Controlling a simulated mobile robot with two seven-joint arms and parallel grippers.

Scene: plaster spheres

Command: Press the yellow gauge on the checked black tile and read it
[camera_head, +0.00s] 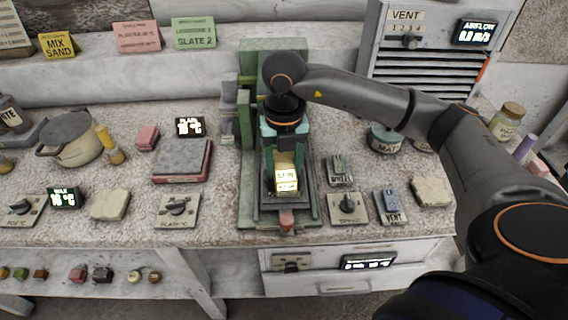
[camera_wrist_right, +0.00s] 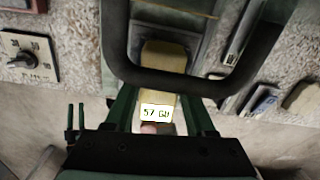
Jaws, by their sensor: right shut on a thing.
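The yellow gauge (camera_head: 287,180) is in the green-framed machine at the middle of the bench, with its lit white display facing me. In the right wrist view the gauge (camera_wrist_right: 163,57) has a display that seems to read 57 GU. My right gripper (camera_head: 284,152) points down from above and is shut on the gauge. A dark surface (camera_head: 268,199) shows around the gauge's lower end; I cannot make out a checked pattern or whether the gauge touches it. My left gripper is out of view.
The green machine (camera_head: 245,210) has raised sides close around the gripper. A grey slab (camera_head: 182,157) and a lidded pot (camera_head: 69,137) lie left.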

